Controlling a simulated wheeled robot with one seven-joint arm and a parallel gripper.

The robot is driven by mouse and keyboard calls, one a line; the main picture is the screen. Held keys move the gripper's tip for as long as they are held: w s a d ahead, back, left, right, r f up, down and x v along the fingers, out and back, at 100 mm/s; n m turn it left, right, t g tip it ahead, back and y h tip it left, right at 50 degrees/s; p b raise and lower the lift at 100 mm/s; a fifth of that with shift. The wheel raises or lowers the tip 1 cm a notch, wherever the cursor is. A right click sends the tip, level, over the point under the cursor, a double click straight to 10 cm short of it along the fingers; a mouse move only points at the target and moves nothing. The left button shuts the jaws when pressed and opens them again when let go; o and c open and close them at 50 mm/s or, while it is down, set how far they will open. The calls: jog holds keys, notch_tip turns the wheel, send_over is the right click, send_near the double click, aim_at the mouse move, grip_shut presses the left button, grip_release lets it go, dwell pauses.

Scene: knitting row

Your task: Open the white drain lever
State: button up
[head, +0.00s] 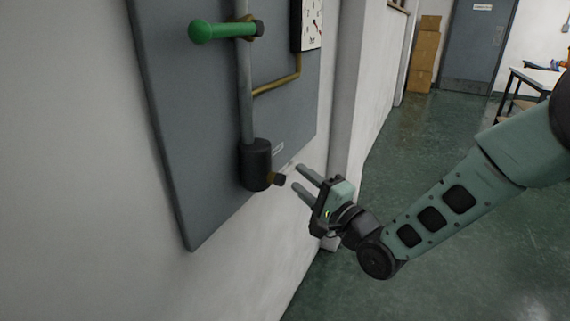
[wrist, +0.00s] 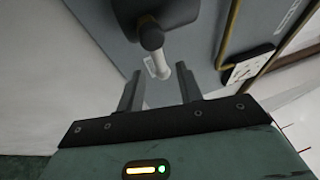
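The white drain lever (wrist: 157,63) shows in the wrist view as a short pale bar with a small label, extending from a stub on the dark cylinder (head: 256,165). I cannot make out the lever in the head view. My gripper (head: 298,178) is open, its two fingers pointing at the stub (head: 278,179) from the right, with a small gap. In the wrist view, the lever's free end lies between the lines of the two fingertips. I cannot tell whether it is inside the gap or just beyond it. No contact is visible.
The cylinder hangs on a vertical grey pipe (head: 245,90) on a grey wall panel (head: 185,120). A green lever (head: 215,31) sits higher up. A brass tube (head: 280,86) runs to a white-faced gauge (head: 312,24). A wall pillar (head: 349,90) stands behind my gripper. The green floor (head: 440,150) at right is open.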

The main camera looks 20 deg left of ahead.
jog(key=x, duration=0.6)
jog(key=shift+w+a, duration=0.15)
jog(key=shift+a, duration=0.15)
jog(key=shift+r, duration=0.1)
grip_shut()
